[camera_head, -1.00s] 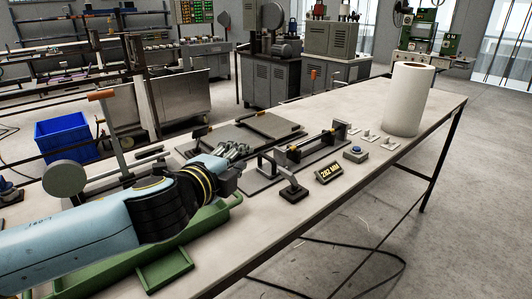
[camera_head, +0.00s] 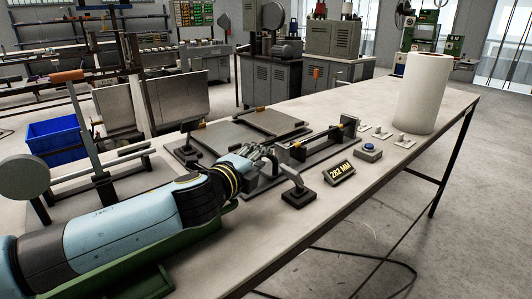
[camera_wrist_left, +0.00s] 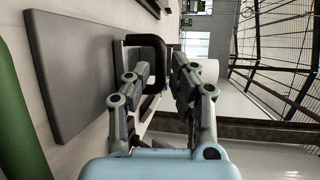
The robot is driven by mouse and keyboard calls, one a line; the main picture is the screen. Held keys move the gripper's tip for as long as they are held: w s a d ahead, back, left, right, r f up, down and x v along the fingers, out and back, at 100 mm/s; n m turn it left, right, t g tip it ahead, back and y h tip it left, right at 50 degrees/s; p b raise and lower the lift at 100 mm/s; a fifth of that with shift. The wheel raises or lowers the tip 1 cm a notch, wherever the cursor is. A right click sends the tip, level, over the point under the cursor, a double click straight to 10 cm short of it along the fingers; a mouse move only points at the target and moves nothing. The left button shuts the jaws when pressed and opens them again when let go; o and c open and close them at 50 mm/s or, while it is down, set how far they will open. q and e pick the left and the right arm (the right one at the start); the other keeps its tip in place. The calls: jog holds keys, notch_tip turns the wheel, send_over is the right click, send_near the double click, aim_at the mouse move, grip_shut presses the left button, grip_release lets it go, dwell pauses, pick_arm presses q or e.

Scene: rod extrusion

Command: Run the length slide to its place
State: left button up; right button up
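The length slide rig (camera_head: 325,150) is a dark rail on the bench with an upright end block (camera_head: 349,122) at its far end. The near part of the rig is hidden by my left gripper (camera_head: 264,152), which is at its near end. A display reading 282 MM (camera_head: 339,173) stands beside the rig. My right gripper is not in view.
A lever on a black base (camera_head: 298,196) stands close to my left gripper on its near side. A blue button (camera_head: 369,150), several small switches and a white roll (camera_head: 422,93) are to the right. A flat grey plate (camera_head: 235,135) lies behind.

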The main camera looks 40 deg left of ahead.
pick_arm(q)
jog(key=shift+x, duration=1.95)
grip_shut()
